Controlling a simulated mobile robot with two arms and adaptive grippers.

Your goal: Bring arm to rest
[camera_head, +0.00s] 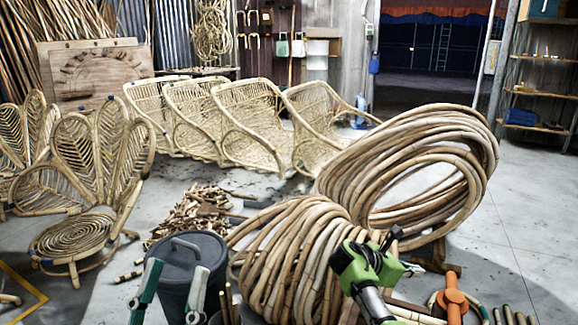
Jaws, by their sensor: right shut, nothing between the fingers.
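My right gripper (390,242) is at the lower middle-right of the head view, on a bright green and black body. It appears shut and empty, and it hangs in front of the coiled rattan; I cannot tell whether it touches it. My right arm comes up from the bottom edge below it. I do not make out my left gripper in this view.
Large rattan coils (300,250) and (440,150) stand close around the right gripper. A dark lidded bin (185,258) stands left, with two green-and-grey tool-like shapes (145,290) before it. An orange-handled thing (453,297) is at right. Floor (515,220) is clear further right.

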